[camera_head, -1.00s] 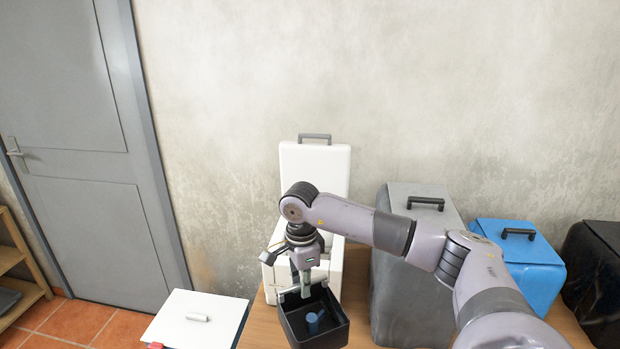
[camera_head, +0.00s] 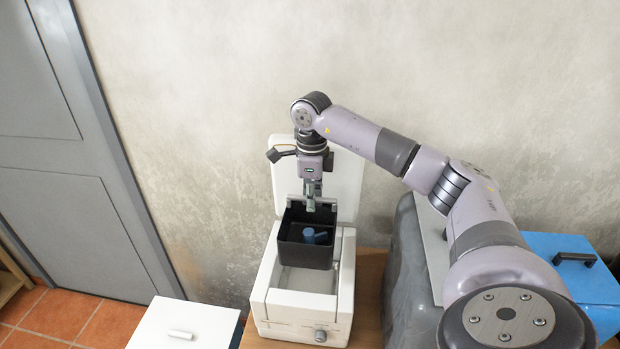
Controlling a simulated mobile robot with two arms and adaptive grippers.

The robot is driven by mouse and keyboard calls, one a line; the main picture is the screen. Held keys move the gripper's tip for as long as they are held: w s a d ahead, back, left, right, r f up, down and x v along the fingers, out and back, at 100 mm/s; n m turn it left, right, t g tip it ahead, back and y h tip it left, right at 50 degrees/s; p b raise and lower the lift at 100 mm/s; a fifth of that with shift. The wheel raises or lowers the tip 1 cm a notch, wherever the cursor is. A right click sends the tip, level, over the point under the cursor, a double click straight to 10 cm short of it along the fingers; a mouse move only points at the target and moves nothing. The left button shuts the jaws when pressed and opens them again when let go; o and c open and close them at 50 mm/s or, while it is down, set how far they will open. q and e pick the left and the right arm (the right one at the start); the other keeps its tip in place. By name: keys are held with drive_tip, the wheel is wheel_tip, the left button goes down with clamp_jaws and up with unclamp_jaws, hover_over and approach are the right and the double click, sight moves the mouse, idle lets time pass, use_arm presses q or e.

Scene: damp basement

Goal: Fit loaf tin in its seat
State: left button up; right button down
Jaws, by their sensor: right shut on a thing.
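The loaf tin (camera_head: 304,257) is a black open box with a blue piece (camera_head: 312,236) inside. My right gripper (camera_head: 311,206) points down and is shut on the tin at its back edge. The tin hangs level over the back part of the opening in a white bread-maker-like machine (camera_head: 300,325). The front of this opening, the seat (camera_head: 303,281), shows as a grey recess in front of the tin. The tin's underside is hidden, and I cannot tell how high it is above the recess. My left gripper is not in view.
The machine's white lid (camera_head: 345,185) stands open behind the tin, against the wall. A grey covered appliance (camera_head: 405,270) stands close on the right, with a blue one (camera_head: 585,262) beyond it. A white box (camera_head: 180,325) with a handle is at the front left.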

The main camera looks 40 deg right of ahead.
drive_tip(key=shift+w+d+r, duration=0.1)
drive_tip(key=shift+w+r, duration=0.05)
drive_tip(key=shift+s+a+r, duration=0.25)
drive_tip(key=shift+a+r, duration=0.05)
drive_tip(key=shift+d+f, duration=0.1)
wheel_tip(320, 180, down, 2)
drive_tip(key=shift+w+f+b, duration=0.1)
drive_tip(key=shift+f+b, duration=0.15)
drive_tip(key=shift+b, duration=0.4)
drive_tip(key=shift+f+b, duration=0.35)
drive_tip(key=shift+f, duration=0.25)
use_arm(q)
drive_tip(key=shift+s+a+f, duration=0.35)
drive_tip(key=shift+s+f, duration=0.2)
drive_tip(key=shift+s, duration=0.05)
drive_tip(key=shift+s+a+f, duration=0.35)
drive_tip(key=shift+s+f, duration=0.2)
